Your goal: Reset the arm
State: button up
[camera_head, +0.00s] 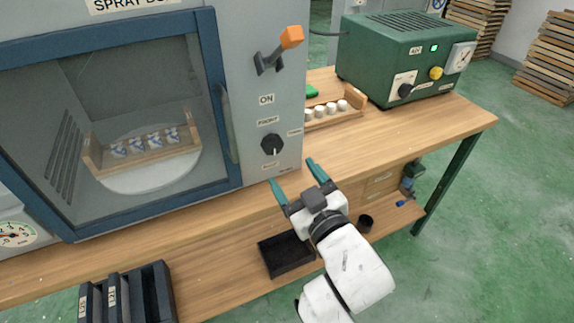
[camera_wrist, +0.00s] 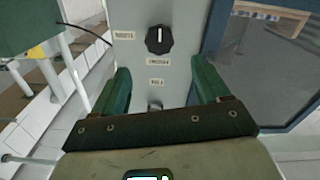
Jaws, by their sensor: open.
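My gripper (camera_head: 297,176) is at the front of the spray booth's control panel (camera_head: 262,185). Its two teal fingers are apart with nothing between them. In the wrist view my gripper (camera_wrist: 163,88) is open too, facing the panel and its black knob (camera_wrist: 159,40). The same knob (camera_head: 271,145) shows in the head view, left of and above my gripper, not touched by it. Above it is a lever with an orange tip (camera_head: 291,37). Behind the booth window, a wooden tray (camera_head: 92,162) holds several blue-and-white painted pieces on a round white turntable (camera_head: 150,181).
A wooden tray with several white pieces (camera_head: 335,106) sits on the bench (camera_head: 430,125) right of the booth. A green box unit (camera_head: 400,62) stands behind it. A black bin (camera_head: 285,256) is on the lower shelf, with dark upright holders (camera_head: 160,295) at lower left.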

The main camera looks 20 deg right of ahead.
jog(key=shift+s, duration=0.5)
